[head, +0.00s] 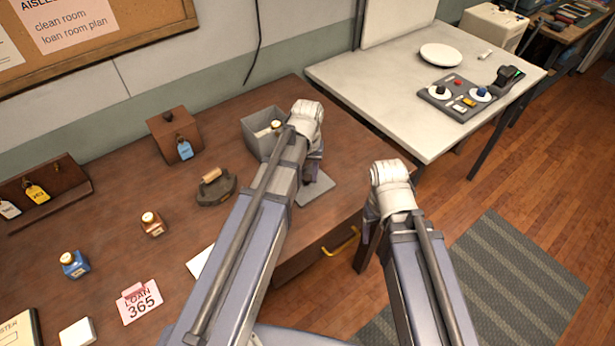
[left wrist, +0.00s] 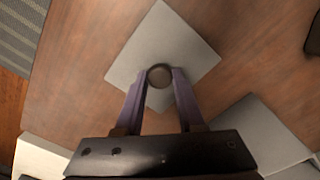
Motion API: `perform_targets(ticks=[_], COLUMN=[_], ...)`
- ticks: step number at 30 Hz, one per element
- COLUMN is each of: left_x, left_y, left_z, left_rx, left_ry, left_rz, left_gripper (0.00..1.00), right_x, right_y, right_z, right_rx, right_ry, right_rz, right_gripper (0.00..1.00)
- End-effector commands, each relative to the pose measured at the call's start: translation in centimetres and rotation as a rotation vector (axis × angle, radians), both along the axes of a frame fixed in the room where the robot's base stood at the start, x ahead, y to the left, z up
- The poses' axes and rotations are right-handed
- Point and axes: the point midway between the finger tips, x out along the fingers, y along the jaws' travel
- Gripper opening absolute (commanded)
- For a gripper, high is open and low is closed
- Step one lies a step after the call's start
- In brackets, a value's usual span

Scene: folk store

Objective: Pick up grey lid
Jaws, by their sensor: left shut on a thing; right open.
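The grey lid (head: 318,190) is a flat square plate near the right end of the brown desk, partly hidden by my left gripper. In the left wrist view the lid (left wrist: 190,45) shows a round knob (left wrist: 160,76) at its middle. My left gripper (head: 310,176) is shut on that knob, with its two fingers (left wrist: 159,74) on either side. I cannot tell whether the lid touches the desk. My right gripper (head: 366,240) is open and empty, off the desk's right edge. Its fingers are partly hidden by its wrist.
An open grey box (head: 256,122) with things inside stands behind my left gripper. A white table (head: 385,95) stands back right. A yellow drawer handle (head: 341,243) sticks out in front.

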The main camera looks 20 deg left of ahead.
Motion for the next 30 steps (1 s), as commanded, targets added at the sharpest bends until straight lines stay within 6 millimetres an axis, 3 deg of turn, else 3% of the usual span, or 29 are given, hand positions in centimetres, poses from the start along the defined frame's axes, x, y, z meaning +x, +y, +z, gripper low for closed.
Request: perform_targets(ticks=[8, 21, 30], left_x=[0.0, 0.0, 0.0], left_y=[0.0, 0.0, 0.0], left_z=[2.3, 8.9, 10.0], left_rx=[0.0, 0.0, 0.0], left_ry=[0.0, 0.0, 0.0], left_rz=[0.0, 0.0, 0.0], left_gripper=[0.0, 0.0, 0.0], right_x=[0.0, 0.0, 0.0], right_y=[0.0, 0.0, 0.0], right_z=[2.4, 8.9, 9.9], right_rx=[0.0, 0.0, 0.0], right_ry=[0.0, 0.0, 0.0], right_rz=[0.0, 0.001, 0.002], right_gripper=[0.68, 0.68, 0.68])
